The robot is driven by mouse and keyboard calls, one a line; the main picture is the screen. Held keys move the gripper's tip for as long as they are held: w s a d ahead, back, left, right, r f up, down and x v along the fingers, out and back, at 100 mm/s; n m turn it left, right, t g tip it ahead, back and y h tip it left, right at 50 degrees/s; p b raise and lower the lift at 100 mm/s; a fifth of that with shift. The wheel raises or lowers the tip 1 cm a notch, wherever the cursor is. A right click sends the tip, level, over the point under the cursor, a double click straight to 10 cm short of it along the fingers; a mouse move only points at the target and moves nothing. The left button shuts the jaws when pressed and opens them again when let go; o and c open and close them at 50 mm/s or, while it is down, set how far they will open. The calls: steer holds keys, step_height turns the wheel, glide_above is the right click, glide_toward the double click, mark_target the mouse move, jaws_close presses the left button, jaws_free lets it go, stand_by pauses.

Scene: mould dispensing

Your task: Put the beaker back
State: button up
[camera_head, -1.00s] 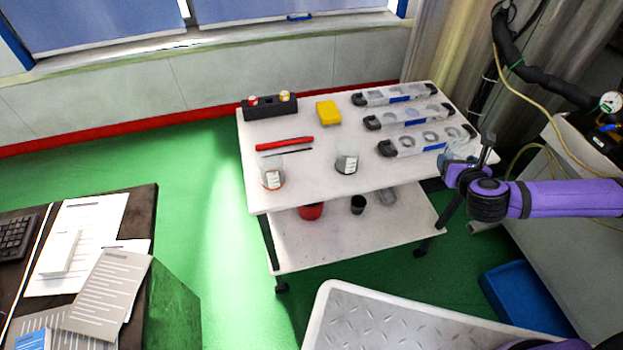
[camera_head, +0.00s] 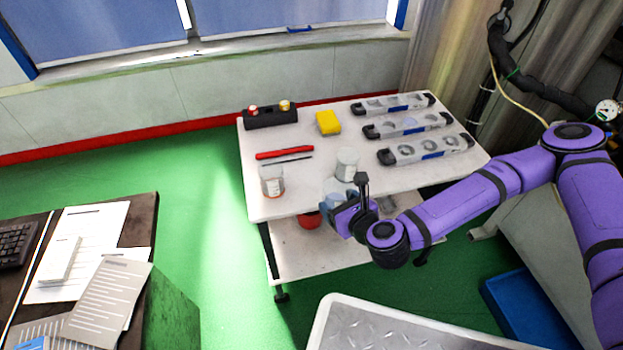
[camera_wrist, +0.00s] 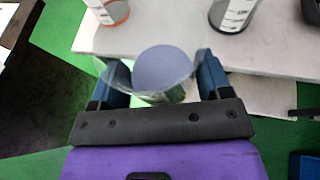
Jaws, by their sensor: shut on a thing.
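My gripper (camera_head: 340,207) is at the front edge of the white cart. It is shut on a clear beaker (camera_wrist: 150,93), one blue finger on each side in the wrist view. The held beaker's round mouth faces the wrist camera, and its inside looks grey-blue. In the head view it is partly hidden by my gripper. Two other beakers stand upright on the cart top: one with an orange band at its base (camera_head: 272,182), left of my gripper, and one with a dark base (camera_wrist: 232,14), behind and slightly right of it.
The cart top (camera_head: 310,205) also holds a red pen (camera_head: 284,152), a yellow block (camera_head: 328,123), a black holder (camera_head: 270,117) and clear moulds (camera_head: 425,149) at right. A red cup (camera_head: 309,220) stands on the lower shelf. Free top lies between the two standing beakers.

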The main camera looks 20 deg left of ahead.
mark_target(332, 192)
steer(key=w+a, duration=0.6)
steer(key=w, duration=0.1)
steer(key=w+a+f, duration=0.1)
steer(key=w+a, duration=0.2)
steer(key=shift+w+a+f, duration=0.1)
steer(key=shift+w+a, duration=0.1)
steer(key=shift+a, duration=0.15)
steer(key=shift+w+a+f, duration=0.1)
steer(key=shift+f, duration=1.7)
steer(key=shift+f, duration=0.15)
steer(key=o, duration=1)
steer(key=shift+r, duration=0.2)
steer(key=v, duration=1.2)
steer(key=shift+f, duration=0.1)
